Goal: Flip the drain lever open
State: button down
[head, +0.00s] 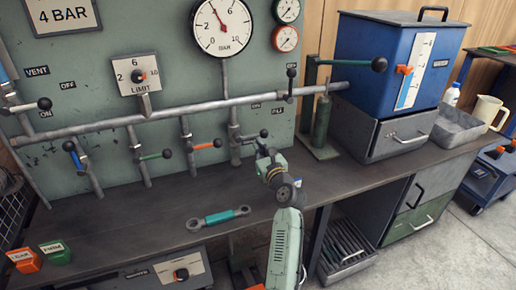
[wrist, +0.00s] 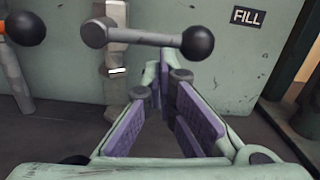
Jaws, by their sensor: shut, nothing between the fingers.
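No label reading DRAIN is legible, so I cannot tell by name which lever is the drain lever. The lever nearest my gripper is a grey bar with a black knob (wrist: 198,42), lying roughly level across a vertical pipe in the wrist view. In the head view its knob (head: 264,133) shows just above my gripper (head: 264,152). In the wrist view my gripper (wrist: 166,78) is shut and empty, its tips just below the bar and to the left of the knob. I cannot tell whether they touch it.
An orange-handled lever (head: 205,146) is to the left, with green (head: 153,156) and blue (head: 74,156) levers farther left. A FILL label (wrist: 246,17) is on the panel to the right. A blue-green wrench (head: 218,217) lies on the bench. A green stand (head: 320,130) is to the right.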

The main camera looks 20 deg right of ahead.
aim_at(259, 134)
jog(key=shift+d+r+n, duration=0.1)
jog(key=shift+r+n, duration=0.15)
jog(key=shift+n, duration=0.15)
jog(key=r+n, duration=0.1)
jog(key=n, duration=0.1)
jog(key=r+n+p, duration=0.1)
jog(key=shift+d+r+n, duration=0.15)
jog(key=shift+d+n, duration=0.05)
jog(key=shift+n, duration=0.2)
jog(key=n, duration=0.1)
jog(key=r+n, duration=0.1)
jog(key=n, duration=0.1)
jog(key=r+n, duration=0.1)
jog(key=shift+a+r+n+y, duration=0.2)
jog(key=shift+r+n+y, duration=0.05)
jog(key=shift+n+y, duration=0.05)
jog(key=a+r+n, duration=0.1)
jog(key=n, duration=0.1)
jog(key=a+r+n+p, duration=0.1)
jog(key=n, duration=0.1)
jog(key=a+r+n, duration=0.1)
jog(key=n, duration=0.2)
jog(key=shift+r+g, duration=0.25)
jog(key=shift+g, duration=0.05)
jog(key=shift+s+p, duration=0.15)
jog(key=shift+p, duration=0.15)
